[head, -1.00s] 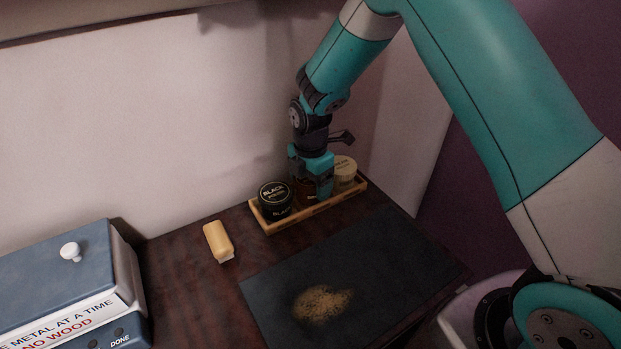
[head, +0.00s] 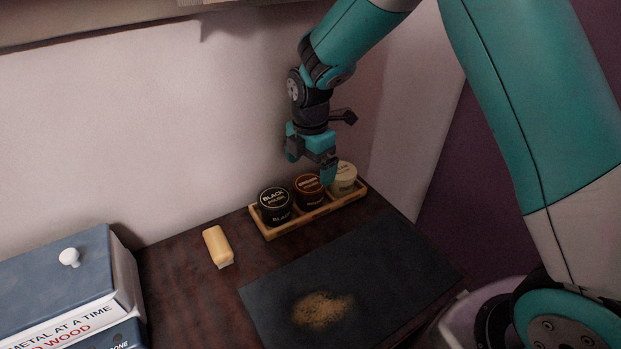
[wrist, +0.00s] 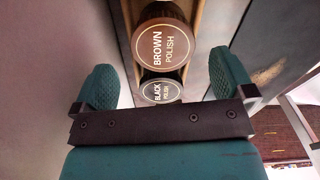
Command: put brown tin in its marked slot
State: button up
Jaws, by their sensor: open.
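The brown tin (head: 308,190) stands upright in the middle slot of a wooden tray (head: 287,229), between the black tin (head: 274,204) on the left and the cream-lidded tin (head: 344,178) on the right. In the wrist view the brown tin (wrist: 162,44) shows its "BROWN POLISH" lid, with the black tin (wrist: 160,91) nearer the gripper. My gripper (head: 310,168) is open and empty above the brown tin, apart from it.
A yellow block with a pale underside (head: 217,245) lies left of the tray. A dark mat (head: 385,265) with a brown dusty patch (head: 322,310) lies in front. The wall is close behind the tray.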

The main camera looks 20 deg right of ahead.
aim_at(310, 182)
jog(key=s+a+r+m+y, duration=0.25)
jog(key=s+r+m, duration=0.55)
jog(key=s+r, duration=0.65)
jog(key=s+a+r+m+y, duration=0.1)
jog(key=s+m, duration=0.6)
jog(key=s, duration=0.7)
jog(key=shift+a+m+y, duration=0.3)
jog(key=shift+a+y, duration=0.05)
jog(key=shift+a, duration=0.3)
jog(key=shift+r, duration=0.1)
